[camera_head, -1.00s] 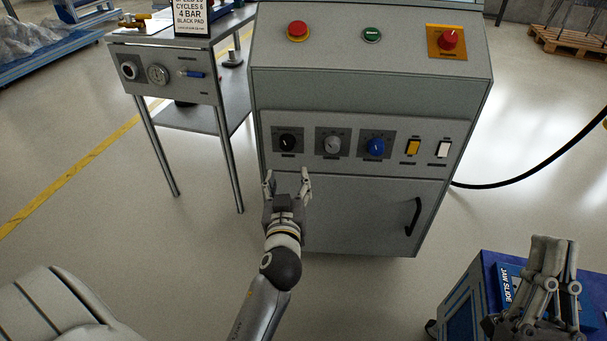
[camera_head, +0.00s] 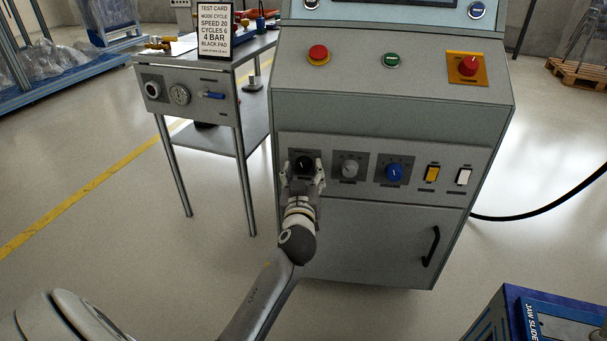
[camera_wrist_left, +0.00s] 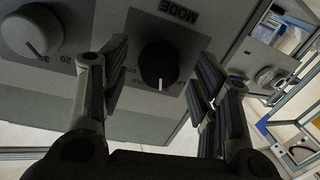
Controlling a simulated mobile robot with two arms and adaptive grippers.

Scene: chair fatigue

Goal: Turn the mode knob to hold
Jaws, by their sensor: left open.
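The mode knob (camera_head: 304,165) is the black knob at the left end of the row on the grey cabinet's panel. In the left wrist view the mode knob (camera_wrist_left: 159,64) shows a white pointer line and the label MODE above it, upside down. My left gripper (camera_head: 303,172) is open in front of the knob, with one finger to each side of it. In the left wrist view the fingers (camera_wrist_left: 156,85) are apart with the knob between them; I cannot tell whether they touch it. The printing around the knob is partly hidden. My right gripper is not in view.
To the right on the panel are a grey knob (camera_head: 349,168), a blue knob (camera_head: 394,173), a yellow switch (camera_head: 431,174) and a white switch (camera_head: 464,176). A test card (camera_head: 214,32) reading MODE CYCLE stands on the side table (camera_head: 190,100). A blue box (camera_head: 540,318) is at lower right.

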